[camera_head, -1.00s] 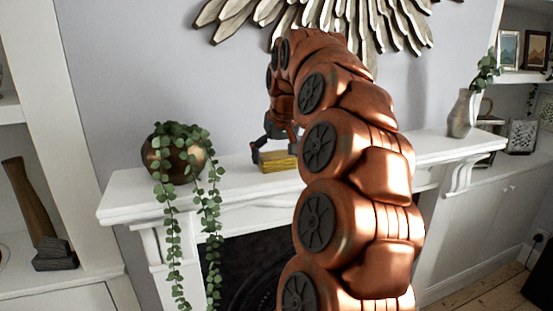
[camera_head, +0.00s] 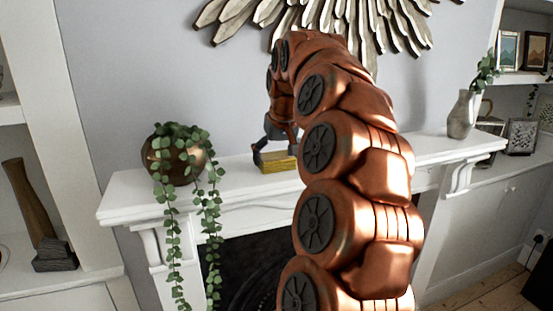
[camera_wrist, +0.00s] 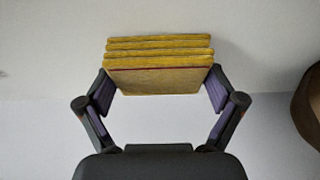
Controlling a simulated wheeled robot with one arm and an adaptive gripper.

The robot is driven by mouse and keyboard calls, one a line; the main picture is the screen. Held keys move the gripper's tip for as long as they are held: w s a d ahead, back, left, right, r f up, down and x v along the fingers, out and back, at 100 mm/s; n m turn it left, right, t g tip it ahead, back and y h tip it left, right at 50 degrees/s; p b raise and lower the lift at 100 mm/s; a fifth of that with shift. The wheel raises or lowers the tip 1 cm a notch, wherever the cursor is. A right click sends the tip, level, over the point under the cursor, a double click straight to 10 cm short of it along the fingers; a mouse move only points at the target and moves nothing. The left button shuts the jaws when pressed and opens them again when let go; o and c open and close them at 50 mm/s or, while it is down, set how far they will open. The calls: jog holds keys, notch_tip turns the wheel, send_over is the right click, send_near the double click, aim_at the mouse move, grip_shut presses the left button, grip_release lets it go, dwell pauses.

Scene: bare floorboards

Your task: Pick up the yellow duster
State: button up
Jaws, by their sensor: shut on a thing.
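The yellow duster (camera_head: 279,162) is a block-like, layered yellow thing on the white mantelpiece, partly hidden by my arm in the head view. In the wrist view the yellow duster (camera_wrist: 158,66) lies between my two fingers, with its ridged layers at the far side. My gripper (camera_wrist: 159,88) is shut on it, one finger pad against each end. In the head view my gripper (camera_head: 275,146) comes down on it from above. I cannot tell whether the duster touches the mantelpiece or is just above it.
A round bronze pot (camera_head: 175,162) with a trailing plant stands left on the mantelpiece (camera_head: 235,183). A grey vase (camera_head: 462,115) stands at its right end. A metal sunburst ornament (camera_head: 390,25) hangs on the wall above my arm. The mantelpiece between pot and duster is clear.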

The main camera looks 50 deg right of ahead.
aim_at(274, 154)
jog(key=shift+r+b, duration=0.5)
jog(key=shift+r, duration=1.05)
jog(key=shift+s+a+r, duration=0.1)
jog(key=shift+a, duration=0.05)
jog(key=s+a+r+b, duration=0.1)
jog(key=s+a+b, duration=0.3)
jog(key=s+a, duration=0.6)
jog(key=shift+a+r, duration=0.25)
jog(key=shift+a, duration=0.75)
jog(key=o, duration=0.5)
jog(key=shift+c, duration=0.2)
jog(key=c, duration=0.4)
jog(key=shift+s, duration=0.1)
